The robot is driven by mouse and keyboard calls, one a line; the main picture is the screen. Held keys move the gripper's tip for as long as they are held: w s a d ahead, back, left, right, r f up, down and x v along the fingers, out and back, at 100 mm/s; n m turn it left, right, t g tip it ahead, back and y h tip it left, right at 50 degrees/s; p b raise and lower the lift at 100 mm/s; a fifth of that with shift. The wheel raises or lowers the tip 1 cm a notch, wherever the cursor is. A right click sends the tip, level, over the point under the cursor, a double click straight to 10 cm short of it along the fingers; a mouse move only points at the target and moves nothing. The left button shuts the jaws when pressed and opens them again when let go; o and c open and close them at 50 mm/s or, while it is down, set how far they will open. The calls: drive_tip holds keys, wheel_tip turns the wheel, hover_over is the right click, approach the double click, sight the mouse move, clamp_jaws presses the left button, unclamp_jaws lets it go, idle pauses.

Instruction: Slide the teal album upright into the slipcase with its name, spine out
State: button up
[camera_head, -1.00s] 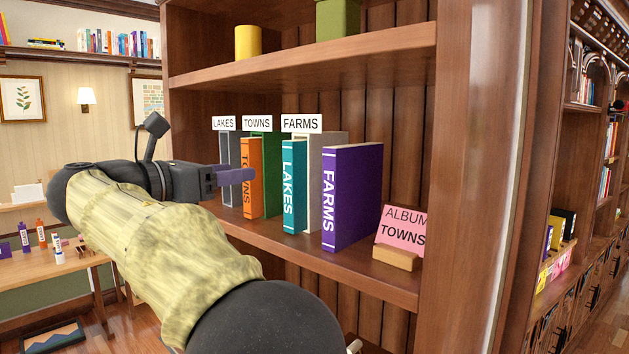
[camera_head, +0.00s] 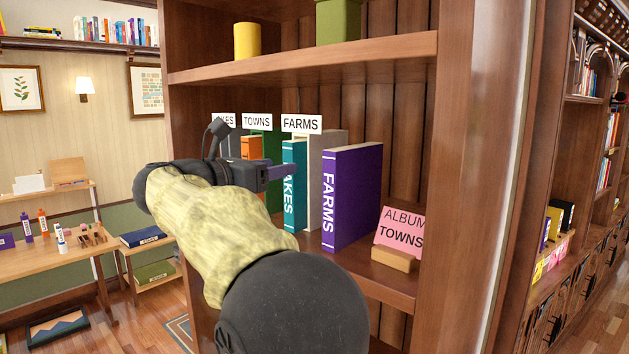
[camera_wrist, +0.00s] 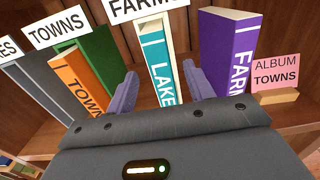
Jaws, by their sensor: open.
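The teal album (camera_head: 292,165) with LAKES on its spine stands upright on the shelf, spine outward, before the pale slipcase (camera_head: 328,143) under the FARMS sign. I cannot tell whether it is partly inside. My gripper (camera_head: 285,171) is open and in front of the teal album. In the wrist view the teal album (camera_wrist: 161,65) shows between and beyond the two fingers, with no visible grip on it. The grey LAKES slipcase (camera_wrist: 43,84) is at the left, its sign (camera_head: 224,121) partly covered by my arm in the head view.
An orange TOWNS album (camera_wrist: 80,84) stands by the green TOWNS slipcase (camera_wrist: 98,55), left of the teal album. A purple FARMS album (camera_head: 351,195) stands close on its right. A pink sign (camera_head: 401,228) stands further right. The shelf above (camera_head: 310,61) overhangs the row.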

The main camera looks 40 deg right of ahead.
sight(287, 162)
drive_tip(key=d+p, duration=0.2)
drive_tip(key=d, duration=0.2)
drive_tip(key=shift+w+d+r+p, duration=0.15)
drive_tip(key=shift+w+r+p, duration=0.1)
drive_tip(key=shift+p, duration=0.15)
drive_tip(key=shift+d+f, duration=0.15)
drive_tip(key=shift+d, duration=0.15)
drive_tip(key=shift+a, duration=0.1)
clamp_jaws()
